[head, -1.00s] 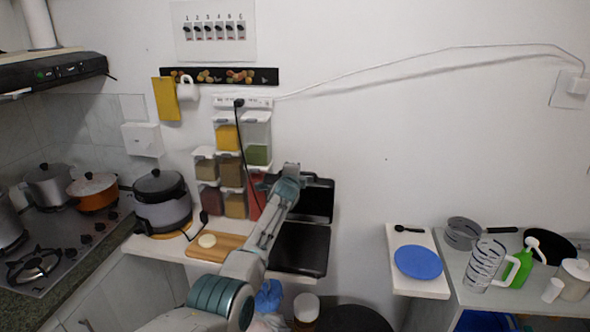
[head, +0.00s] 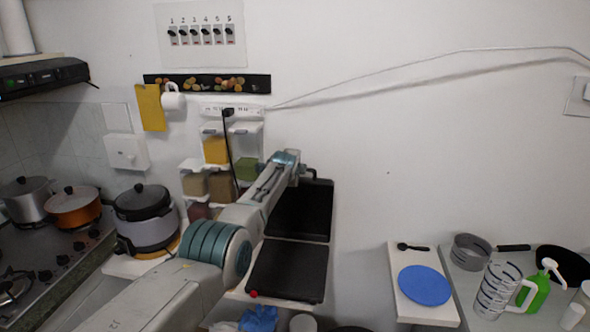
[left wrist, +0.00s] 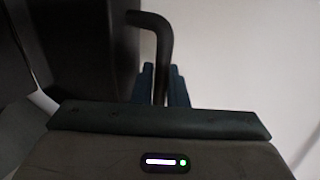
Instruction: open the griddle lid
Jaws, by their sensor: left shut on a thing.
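The black griddle stands on a white shelf against the wall in the head view. Its lid (head: 312,213) is raised, standing up at the back above the flat dark base (head: 290,270). A small red knob (head: 253,293) shows at the base's front left corner. My left arm reaches across to the lid's top edge; its fingers are hidden there. In the left wrist view my left gripper (left wrist: 161,88) is shut on the black bent handle (left wrist: 164,45) of the lid, whose dark panel (left wrist: 85,50) fills the left. My right gripper is not in view.
Spice dispensers (head: 216,150) hang on the wall left of the lid, close to my arm. A rice cooker (head: 145,215) stands further left. A blue plate (head: 424,285) lies on a white board to the right. The wall right of the lid is clear.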

